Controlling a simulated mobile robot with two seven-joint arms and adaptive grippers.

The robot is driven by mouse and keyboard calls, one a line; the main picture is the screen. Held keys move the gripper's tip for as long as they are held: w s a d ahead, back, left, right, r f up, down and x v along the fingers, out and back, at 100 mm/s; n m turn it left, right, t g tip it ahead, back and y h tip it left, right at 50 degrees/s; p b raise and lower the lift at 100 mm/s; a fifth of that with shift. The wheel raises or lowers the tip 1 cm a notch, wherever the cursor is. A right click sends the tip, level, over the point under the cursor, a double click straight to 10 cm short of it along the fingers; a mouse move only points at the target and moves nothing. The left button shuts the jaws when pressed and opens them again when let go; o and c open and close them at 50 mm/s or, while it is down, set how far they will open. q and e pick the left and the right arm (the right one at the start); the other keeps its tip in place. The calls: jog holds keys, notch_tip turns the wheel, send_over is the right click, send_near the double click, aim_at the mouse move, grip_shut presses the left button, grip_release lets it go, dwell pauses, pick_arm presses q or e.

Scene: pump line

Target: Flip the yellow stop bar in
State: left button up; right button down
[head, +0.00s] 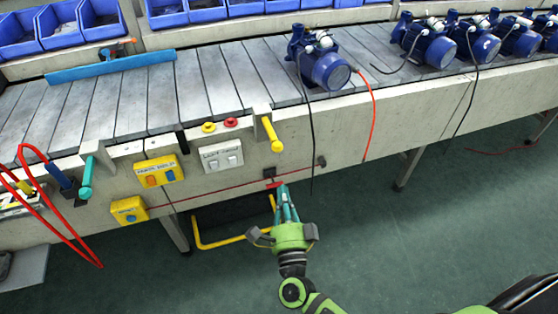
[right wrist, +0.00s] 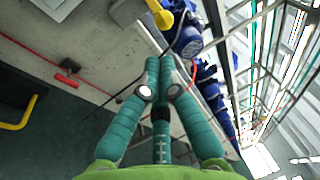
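The yellow stop bar (head: 272,134) is a short rod with a rounded end on a cream bracket at the front edge of the conveyor. It slants down and out over the front panel, to the right of the white switch box. Its rounded end also shows at the top of the right wrist view (right wrist: 163,18). My right gripper (head: 286,190) has teal fingers and is below the bar, in front of the panel's lower edge, apart from the bar. In the right wrist view its fingers (right wrist: 160,65) are together with nothing visible between them. My left gripper is out of view.
A red cord (head: 215,194) runs along the panel behind my right gripper. A yellow frame (head: 222,242) is beneath the conveyor. Blue pumps (head: 322,66) stand on the slats, with a black cable (head: 309,130) hanging near the bar.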

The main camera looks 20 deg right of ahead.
jog(key=p, duration=0.1)
send_near(269, 129)
jog(key=d, duration=0.1)
jog(key=shift+s+d+f, duration=0.1)
jog(key=shift+s+f, duration=0.15)
jog(key=shift+s, duration=0.1)
jog(key=b+x, duration=0.2)
jog(key=x, duration=0.1)
jog(key=a+f+b+x, duration=0.1)
jog(key=x, duration=0.2)
jog(key=b+x, duration=0.2)
jog(key=x, duration=0.2)
jog(key=shift+w+a+f+b, duration=0.35)
jog(key=shift+w+a, duration=0.05)
